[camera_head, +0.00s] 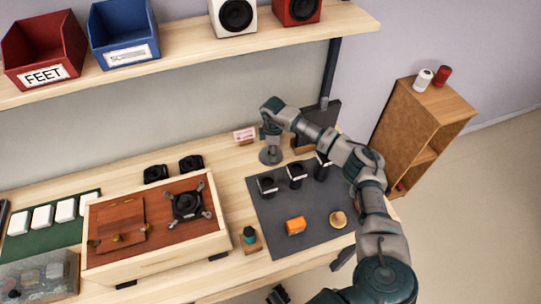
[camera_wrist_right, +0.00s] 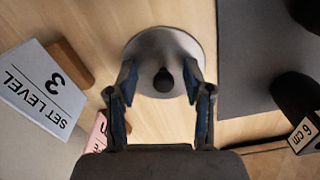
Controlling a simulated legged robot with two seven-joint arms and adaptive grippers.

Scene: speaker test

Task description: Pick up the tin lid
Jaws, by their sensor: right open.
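The tin lid (camera_wrist_right: 165,50) is a round grey metal disc with a black knob, lying on the wooden bench. In the head view the lid (camera_head: 270,156) is beside the dark mat's far left corner. My right gripper (camera_head: 269,139) points down over it. In the right wrist view my right gripper (camera_wrist_right: 162,80) is open, its two fingers apart on either side of the knob, with nothing held. I cannot tell the exact height of the fingertips above the lid. A dark shape at the bottom edge of the head view may be my left gripper (camera_head: 278,295); its jaws are unclear.
A "SET LEVEL 3" card (camera_wrist_right: 42,90) stands near the lid. The dark mat (camera_head: 270,213) holds black cups, an orange block (camera_head: 295,226) and a round tan piece (camera_head: 338,219). A wooden speaker box (camera_head: 155,265) lies left. A shelf (camera_head: 180,64) runs above.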

